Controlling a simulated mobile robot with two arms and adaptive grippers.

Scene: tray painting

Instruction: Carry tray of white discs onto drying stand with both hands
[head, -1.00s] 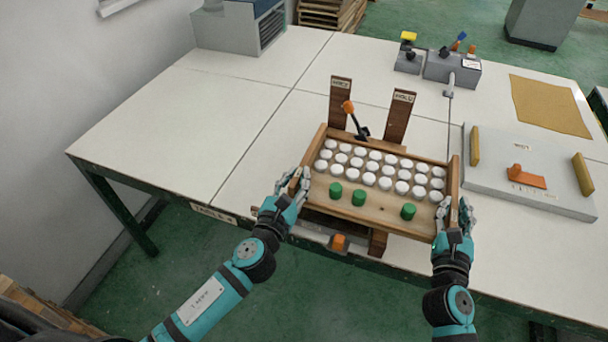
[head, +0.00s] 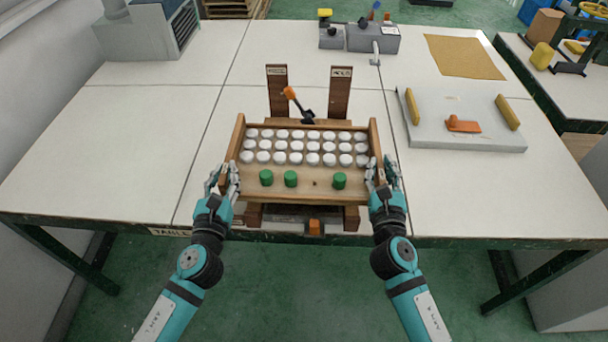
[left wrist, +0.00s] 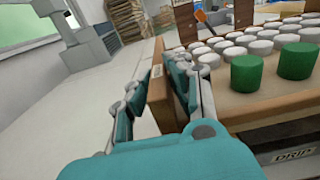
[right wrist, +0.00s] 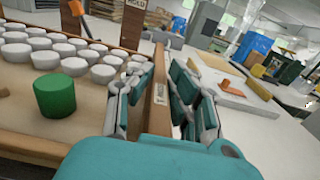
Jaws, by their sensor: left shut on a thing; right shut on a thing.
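A wooden tray (head: 236,145) holds several rows of white discs (head: 297,146) and 3 green knobs (head: 291,179) along its front. My left gripper (head: 227,180) is shut on its left side wall, also visible in the left wrist view (left wrist: 159,98). My right gripper (head: 380,174) is shut on its right side wall, also visible in the right wrist view (right wrist: 159,103). The tray looks roughly level. Behind and below it is a wooden frame (head: 340,92) with two labelled uprights. The tray hides most of that frame, so I cannot tell whether they touch.
An orange-tipped lever (head: 290,93) rises behind the tray. A grey slab (head: 465,138) with two yellow bars and an orange handle lies to the right. A grey machine (head: 145,30) and a grey fixture (head: 372,38) stand at the back. The table's left part is clear.

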